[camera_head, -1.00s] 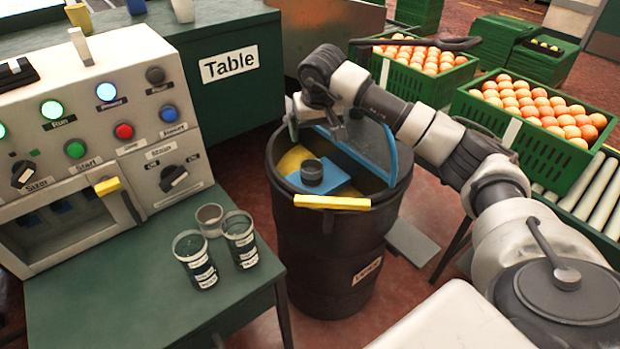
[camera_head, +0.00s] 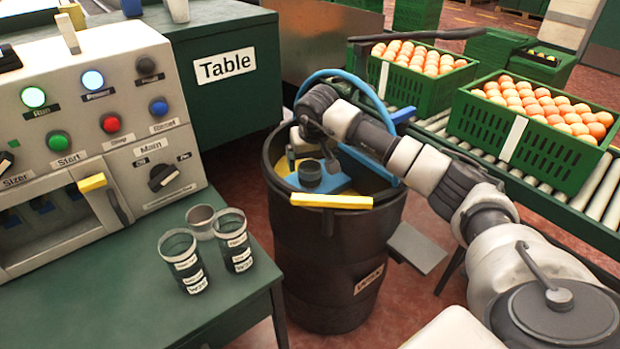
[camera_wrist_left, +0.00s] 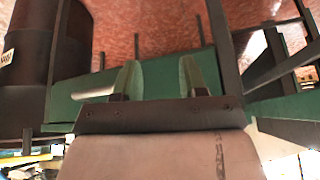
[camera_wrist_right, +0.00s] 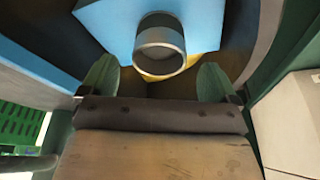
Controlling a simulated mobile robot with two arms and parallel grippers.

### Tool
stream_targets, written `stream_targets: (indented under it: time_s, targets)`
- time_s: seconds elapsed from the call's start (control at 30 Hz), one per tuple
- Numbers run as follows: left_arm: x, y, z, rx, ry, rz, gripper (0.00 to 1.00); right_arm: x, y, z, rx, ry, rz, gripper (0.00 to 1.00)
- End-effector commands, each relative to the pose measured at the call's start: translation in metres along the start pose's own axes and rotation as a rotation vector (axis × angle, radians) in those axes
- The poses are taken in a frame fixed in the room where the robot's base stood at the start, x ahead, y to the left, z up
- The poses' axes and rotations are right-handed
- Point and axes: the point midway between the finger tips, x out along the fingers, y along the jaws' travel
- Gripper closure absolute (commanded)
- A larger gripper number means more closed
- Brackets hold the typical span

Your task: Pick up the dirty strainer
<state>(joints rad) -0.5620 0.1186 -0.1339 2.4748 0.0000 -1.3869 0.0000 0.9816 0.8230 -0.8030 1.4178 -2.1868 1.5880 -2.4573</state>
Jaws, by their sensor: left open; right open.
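A short grey cylinder (camera_head: 310,174), which looks like the strainer, stands on a blue part (camera_head: 345,183) inside the dark barrel (camera_head: 330,260). In the right wrist view this cylinder (camera_wrist_right: 160,45) shows its round rim, just beyond and between the green fingertips. My right gripper (camera_head: 295,152) is over the barrel, beside the cylinder, open and empty; I cannot tell whether a finger touches it. In the left wrist view my left gripper (camera_wrist_left: 158,76) is open and empty, near green furniture. It is not in the head view.
A yellow bar (camera_head: 331,201) lies across the barrel's front rim, and a blue hoop (camera_head: 345,75) rises behind. Two labelled clear cups (camera_head: 184,262) and a smaller grey cup (camera_head: 200,221) stand on the green table (camera_head: 110,310). Crates of oranges (camera_head: 530,140) are at right.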

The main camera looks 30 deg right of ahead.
Motion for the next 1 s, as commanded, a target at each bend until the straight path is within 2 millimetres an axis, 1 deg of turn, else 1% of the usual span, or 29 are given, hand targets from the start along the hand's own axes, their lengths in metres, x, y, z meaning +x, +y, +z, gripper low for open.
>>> stream_targets:
  time_s: [0.07, 0.2, 0.3, 0.43, 0.53, 0.77, 1.0]
  targets:
    - [0.002, 0.001, -0.005, 0.001, 0.033, 0.002, 0.58, 0.006, 0.0, 0.0, 0.0, 0.0, 0.0, 0.09]
    - [0.007, 0.004, -0.023, 0.004, 0.152, 0.009, 0.58, 0.024, -0.001, 0.001, 0.001, -0.003, -0.001, 0.09]
    - [0.008, 0.006, -0.038, 0.006, 0.248, 0.014, 0.58, 0.036, 0.0, 0.0, 0.002, -0.002, -0.001, 0.09]
    - [0.007, 0.008, -0.053, 0.008, 0.339, 0.019, 0.58, 0.048, 0.0, -0.001, 0.001, -0.001, 0.0, 0.09]
    - [0.006, 0.009, -0.058, 0.008, 0.37, 0.02, 0.58, 0.052, 0.0, -0.001, 0.001, 0.001, -0.001, 0.09]
    - [0.005, 0.009, -0.059, 0.008, 0.375, 0.02, 0.58, 0.052, 0.001, -0.001, 0.0, 0.001, -0.001, 0.09]
    - [0.005, 0.009, -0.059, 0.008, 0.374, 0.02, 0.58, 0.051, 0.001, -0.001, 0.0, 0.001, 0.0, 0.46]
